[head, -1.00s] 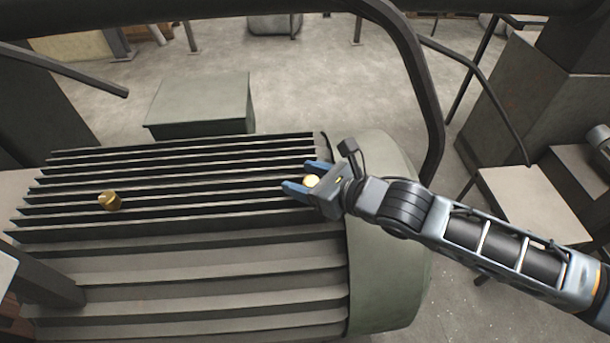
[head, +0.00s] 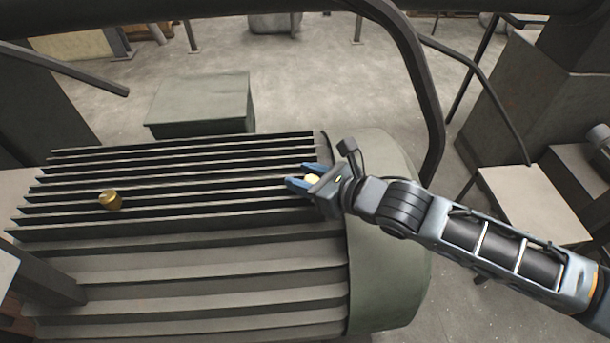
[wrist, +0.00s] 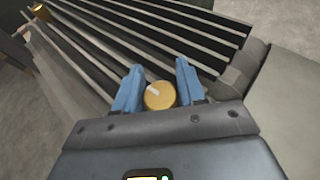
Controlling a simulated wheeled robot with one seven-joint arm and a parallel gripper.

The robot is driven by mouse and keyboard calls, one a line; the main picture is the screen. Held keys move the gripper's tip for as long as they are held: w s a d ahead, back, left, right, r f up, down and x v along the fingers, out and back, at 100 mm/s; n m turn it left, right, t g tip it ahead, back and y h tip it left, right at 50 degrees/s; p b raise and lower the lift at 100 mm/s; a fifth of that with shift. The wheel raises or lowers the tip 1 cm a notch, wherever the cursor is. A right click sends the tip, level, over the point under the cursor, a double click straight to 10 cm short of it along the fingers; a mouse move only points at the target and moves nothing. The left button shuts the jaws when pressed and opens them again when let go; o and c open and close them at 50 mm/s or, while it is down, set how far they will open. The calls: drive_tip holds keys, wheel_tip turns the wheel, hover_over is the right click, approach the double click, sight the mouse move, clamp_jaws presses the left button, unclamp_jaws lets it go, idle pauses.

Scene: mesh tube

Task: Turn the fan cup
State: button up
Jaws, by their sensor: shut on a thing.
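A round brass cup with a pale mark on its top, which I take for the fan cup, sits between my fingers at the right end of the ribbed motor housing, by the smooth green end cover. It shows in the head view (head: 312,180) and in the wrist view (wrist: 160,97). My gripper (head: 296,174) has its blue fingers on either side of the cup and is shut on it; the fingers also show in the wrist view (wrist: 160,68). The cup's lower part is hidden.
A second brass cup (head: 110,201) stands at the left on the ribs, and it shows at the upper left of the wrist view (wrist: 40,11). The smooth end cover (head: 385,270) is at the right. A dark curved bar (head: 425,90) rises behind my arm.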

sight(311, 180)
drive_tip(key=shift+r+m+t+p, duration=0.1)
drive_tip(key=shift+m+t+p, duration=0.2)
drive_tip(key=shift+m, duration=0.1)
